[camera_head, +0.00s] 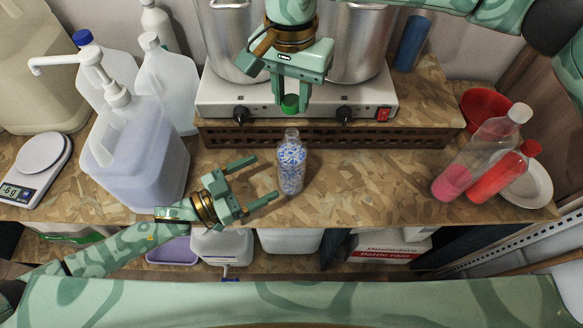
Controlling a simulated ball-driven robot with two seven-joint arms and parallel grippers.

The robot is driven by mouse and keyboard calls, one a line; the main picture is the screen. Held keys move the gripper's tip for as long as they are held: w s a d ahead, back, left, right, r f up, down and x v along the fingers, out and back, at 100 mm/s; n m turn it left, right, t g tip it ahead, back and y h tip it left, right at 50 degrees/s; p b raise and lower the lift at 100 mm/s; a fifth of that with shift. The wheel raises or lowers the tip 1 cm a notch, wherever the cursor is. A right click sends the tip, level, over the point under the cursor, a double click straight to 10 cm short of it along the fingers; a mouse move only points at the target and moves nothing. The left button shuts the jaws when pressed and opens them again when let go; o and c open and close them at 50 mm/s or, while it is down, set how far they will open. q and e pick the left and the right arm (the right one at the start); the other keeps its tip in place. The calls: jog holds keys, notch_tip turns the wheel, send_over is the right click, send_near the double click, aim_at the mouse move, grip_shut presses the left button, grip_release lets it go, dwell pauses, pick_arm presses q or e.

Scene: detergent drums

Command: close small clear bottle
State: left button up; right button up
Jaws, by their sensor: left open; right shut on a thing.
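The small clear bottle (291,166) stands upright on the wooden worktop near its front edge. It has a blue and white speckled look, and its neck shows no cap. My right gripper (291,98) is shut on a green cap (290,104) and holds it above the bottle's neck, apart from it. My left gripper (266,178) is open, just left of the bottle, with its fingers pointing toward it. I cannot tell whether a fingertip touches the bottle.
A double hotplate (222,97) with two steel pots stands behind. A large pump jug (137,155) is at left, beside a scale (38,167). Worktop between bottle and these is clear.

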aim_at(292, 163)
pick_arm(q)
jog(key=x, duration=0.9)
jog(key=shift+d, duration=0.15)
jog(key=c, duration=1.5)
pick_arm(e)
jog(key=shift+f, duration=2.5)
jog(key=shift+f, duration=0.9)
jog(key=shift+f, duration=0.55)
